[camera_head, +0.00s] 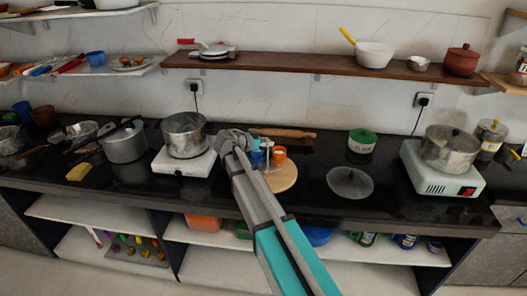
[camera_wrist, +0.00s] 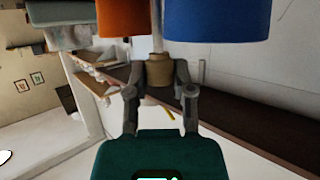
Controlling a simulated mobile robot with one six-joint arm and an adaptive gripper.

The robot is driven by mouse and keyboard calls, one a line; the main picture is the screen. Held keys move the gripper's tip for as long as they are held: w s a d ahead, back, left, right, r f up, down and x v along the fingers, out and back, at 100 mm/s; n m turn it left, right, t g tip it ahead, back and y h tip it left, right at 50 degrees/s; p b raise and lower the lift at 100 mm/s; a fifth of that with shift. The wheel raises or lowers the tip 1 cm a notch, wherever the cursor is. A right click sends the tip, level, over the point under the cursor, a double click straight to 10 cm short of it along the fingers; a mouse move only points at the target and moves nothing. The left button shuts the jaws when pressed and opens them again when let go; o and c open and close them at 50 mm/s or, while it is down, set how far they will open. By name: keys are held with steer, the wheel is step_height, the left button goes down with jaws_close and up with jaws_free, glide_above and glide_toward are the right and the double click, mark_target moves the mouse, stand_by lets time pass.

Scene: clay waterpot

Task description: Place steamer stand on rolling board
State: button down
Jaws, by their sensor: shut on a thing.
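The steamer stand (camera_head: 267,157) is a pale upright post with blue and orange cups on it. My gripper (camera_wrist: 160,82) is shut on the tan part of the stand (camera_wrist: 159,72) in the wrist view. There an orange cup (camera_wrist: 123,17) and a blue cup (camera_wrist: 216,19) sit at either side of the post. The rolling board (camera_head: 286,178) is a round light wooden board on the dark counter. In the head view the stand appears over the board's left part; I cannot tell whether its base touches. My arm hides the board's left edge, and the fingertips are unclear there.
A rolling pin (camera_head: 284,132) lies behind the board. A pot (camera_head: 184,134) on a white stove stands to the left. A glass lid (camera_head: 349,182) and green-lidded flour jar (camera_head: 361,141) are to the right. A brown shelf (camera_head: 300,66) runs above.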

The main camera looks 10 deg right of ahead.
mark_target(267, 159)
steer(key=shift+f+b, duration=1.35)
steer(key=shift+f, duration=0.25)
steer(key=shift+f, duration=0.15)
steer(key=shift+c, duration=2.4)
jaws_free()
steer(key=shift+r, duration=0.2)
steer(key=shift+a+r, duration=0.15)
steer(key=shift+a, duration=0.05)
steer(key=p+v, duration=0.4)
steer(key=v, duration=0.7)
steer(key=shift+s+a+p, duration=0.2)
steer(key=shift+p, duration=0.1)
steer(key=shift+r, duration=0.1)
